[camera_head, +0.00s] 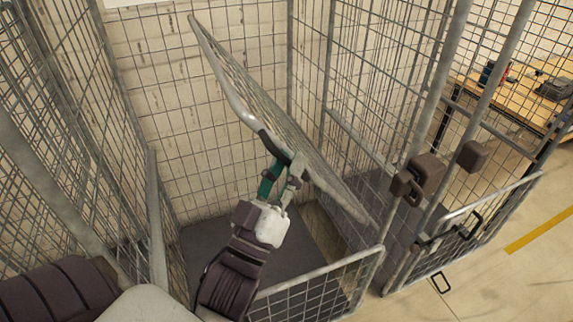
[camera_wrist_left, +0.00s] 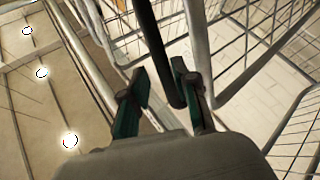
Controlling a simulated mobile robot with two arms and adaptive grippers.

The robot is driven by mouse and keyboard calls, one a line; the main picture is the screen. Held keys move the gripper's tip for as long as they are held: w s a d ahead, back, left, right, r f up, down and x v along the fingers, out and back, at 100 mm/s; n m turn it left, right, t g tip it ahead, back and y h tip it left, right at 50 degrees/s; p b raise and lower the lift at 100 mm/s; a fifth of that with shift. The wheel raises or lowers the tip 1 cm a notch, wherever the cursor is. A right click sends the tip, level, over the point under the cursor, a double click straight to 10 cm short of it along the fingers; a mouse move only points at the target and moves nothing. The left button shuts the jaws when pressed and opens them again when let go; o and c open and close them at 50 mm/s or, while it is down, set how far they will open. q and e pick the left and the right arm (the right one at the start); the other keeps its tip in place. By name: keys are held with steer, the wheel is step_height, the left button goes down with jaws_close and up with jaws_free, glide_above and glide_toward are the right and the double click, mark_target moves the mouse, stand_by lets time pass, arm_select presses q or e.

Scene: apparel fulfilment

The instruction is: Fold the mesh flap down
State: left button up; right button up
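The mesh flap (camera_head: 250,90) is a wire panel with a grey tube frame. In the head view it hangs tilted inside the roll cage, sloping from upper left to lower right. A dark grip section (camera_head: 273,146) sits on its near edge. My left gripper (camera_head: 276,178) is right at that edge, under the dark section. In the left wrist view my left gripper (camera_wrist_left: 160,85) has its green fingers apart, with a dark bar (camera_wrist_left: 158,50) running between them, closer to the right finger. Firm contact cannot be told. My right gripper is not in view.
Mesh walls (camera_head: 70,90) of the cage stand at left and behind. A low front gate (camera_head: 318,286) crosses near my left arm. A second cage with dark latches (camera_head: 425,172) stands at right. Beyond it is a wooden table (camera_head: 525,95). A yellow line (camera_head: 540,230) marks the floor.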

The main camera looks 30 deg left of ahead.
arm_select(q)
steer(key=shift+o, duration=0.2)
steer(key=shift+f, duration=0.1)
steer(key=shift+s+f, duration=0.2)
steer(key=shift+s, duration=0.1)
steer(key=v, duration=1.1)
steer(key=shift+s, duration=0.15)
